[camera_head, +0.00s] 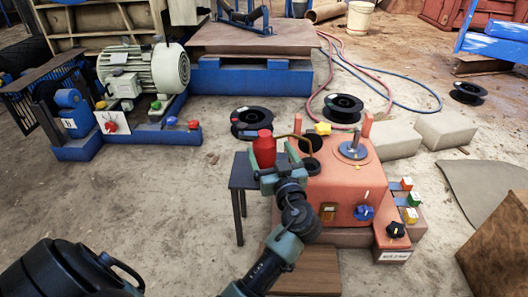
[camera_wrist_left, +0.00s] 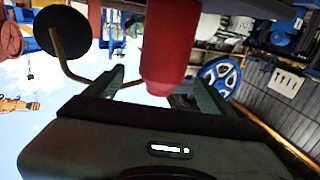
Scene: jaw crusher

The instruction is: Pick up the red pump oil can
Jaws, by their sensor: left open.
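The red pump oil can (camera_head: 264,149) stands upright at the dark side table (camera_head: 243,174), left of the orange machine. A thin brownish bent tube (camera_head: 291,136) shows beside it; I cannot tell where it joins. My left gripper (camera_head: 278,172) is open at the near side of the can, and its body hides the can's lower part. In the left wrist view the red can (camera_wrist_left: 170,45) reaches into the space between the two spread fingers (camera_wrist_left: 160,88). I cannot tell whether either finger touches it. My right gripper is not in view.
The orange machine (camera_head: 340,185) with knobs and switches stands close to the right of the can. A blue-based motor unit (camera_head: 145,75) is at the upper left. Black reels (camera_head: 343,107) and hoses lie behind.

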